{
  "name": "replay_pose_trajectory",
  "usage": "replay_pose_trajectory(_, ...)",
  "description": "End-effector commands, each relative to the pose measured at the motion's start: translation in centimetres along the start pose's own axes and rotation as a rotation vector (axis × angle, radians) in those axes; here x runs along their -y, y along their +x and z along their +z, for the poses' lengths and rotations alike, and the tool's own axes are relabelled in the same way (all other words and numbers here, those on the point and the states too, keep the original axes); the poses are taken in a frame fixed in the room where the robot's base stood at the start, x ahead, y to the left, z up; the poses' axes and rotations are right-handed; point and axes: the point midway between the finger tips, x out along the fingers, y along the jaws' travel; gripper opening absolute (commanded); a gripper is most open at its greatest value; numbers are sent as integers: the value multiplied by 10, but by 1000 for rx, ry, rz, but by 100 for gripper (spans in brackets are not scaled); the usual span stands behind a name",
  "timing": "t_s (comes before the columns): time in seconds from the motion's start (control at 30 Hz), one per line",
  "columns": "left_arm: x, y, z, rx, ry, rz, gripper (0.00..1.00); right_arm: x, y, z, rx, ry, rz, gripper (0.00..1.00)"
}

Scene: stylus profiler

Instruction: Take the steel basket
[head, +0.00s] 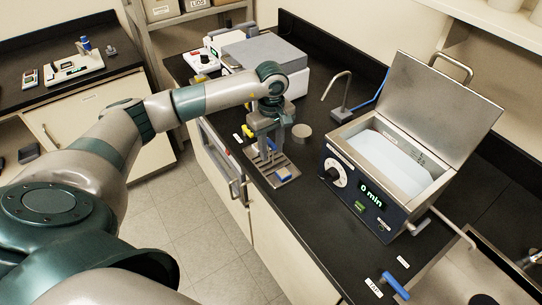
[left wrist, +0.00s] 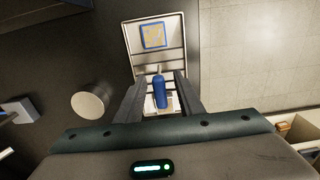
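The steel basket (head: 285,176) is a shallow, bright metal tray on the black counter, left of the bath. It also shows in the left wrist view (left wrist: 174,58), with a blue-framed yellowish square piece (left wrist: 153,36) in it and an upright blue grip (left wrist: 161,90) at its near end. My right gripper is not in view.
An ultrasonic bath (head: 352,193) with raised lid and a "0 min" display stands right of the basket. A tap (head: 340,92) and a grey-topped instrument (head: 262,52) are farther back. A blue-handled item (head: 397,287) lies near front.

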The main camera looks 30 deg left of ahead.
Motion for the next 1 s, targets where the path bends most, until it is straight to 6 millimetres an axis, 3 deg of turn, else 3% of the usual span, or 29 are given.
replay_pose_trajectory(0.1, 1, 12, -1, 2, 0, -3, 34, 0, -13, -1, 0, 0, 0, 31)
replay_pose_trajectory(0.3, 0, 26, -1, 0, 0, -1, 34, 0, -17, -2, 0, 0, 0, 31)
replay_pose_trajectory(0.73, 0, 27, -1, -1, 0, 0, 34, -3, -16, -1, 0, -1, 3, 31)
replay_pose_trajectory(0.77, 0, 27, -1, -1, 0, 0, 32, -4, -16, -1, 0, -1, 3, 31)
replay_pose_trajectory(0.9, 0, 27, -1, -1, 0, 0, 0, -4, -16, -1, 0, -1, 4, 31)
replay_pose_trajectory(1.0, 0, 26, -1, -1, 0, 1, 0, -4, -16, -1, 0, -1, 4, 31)
